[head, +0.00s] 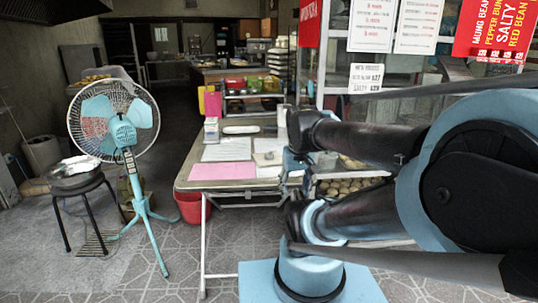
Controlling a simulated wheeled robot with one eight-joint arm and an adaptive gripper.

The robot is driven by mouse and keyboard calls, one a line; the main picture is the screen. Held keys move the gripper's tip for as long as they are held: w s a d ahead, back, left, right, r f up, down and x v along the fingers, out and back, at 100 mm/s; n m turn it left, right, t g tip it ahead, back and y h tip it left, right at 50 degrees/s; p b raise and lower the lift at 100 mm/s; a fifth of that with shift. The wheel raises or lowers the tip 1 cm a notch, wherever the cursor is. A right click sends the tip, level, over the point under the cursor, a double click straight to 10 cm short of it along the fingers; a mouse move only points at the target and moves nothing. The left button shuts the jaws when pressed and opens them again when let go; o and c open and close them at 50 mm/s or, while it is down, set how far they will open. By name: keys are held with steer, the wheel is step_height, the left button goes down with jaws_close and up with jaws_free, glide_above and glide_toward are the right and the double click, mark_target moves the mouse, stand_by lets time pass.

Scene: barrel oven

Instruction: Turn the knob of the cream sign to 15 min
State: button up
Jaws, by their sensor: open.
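I cannot pick out a cream sign with a knob in the head view. A small whitish sign (367,78) with dark lettering hangs on the glass front, and I see no knob on it. My arm fills the right side of the view, with dark links and pale blue joints, and hides part of the stall behind it. I cannot make out my gripper or its fingertips.
A folding table (186,180) with papers and a pink sheet (222,171) stands in the middle. A red bucket (190,208) is beneath it. A blue fan (124,130) and a black stool (76,189) stand left. Tiled floor is clear between fan and table.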

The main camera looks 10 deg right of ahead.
steer(key=w+r+n, duration=0.1)
steer(key=w+r, duration=0.6)
steer(key=w, duration=0.1)
step_height(320, 180, up, 8)
steer(key=n+g, duration=0.2)
steer(key=n, duration=0.1)
glide_above(269, 155)
steer(key=w, duration=0.1)
step_height(269, 155, down, 17)
steer(key=shift+w+d+r, duration=0.1)
steer(key=shift+w, duration=0.05)
steer(key=shift+m, duration=0.3)
steer(key=c, duration=1.1)
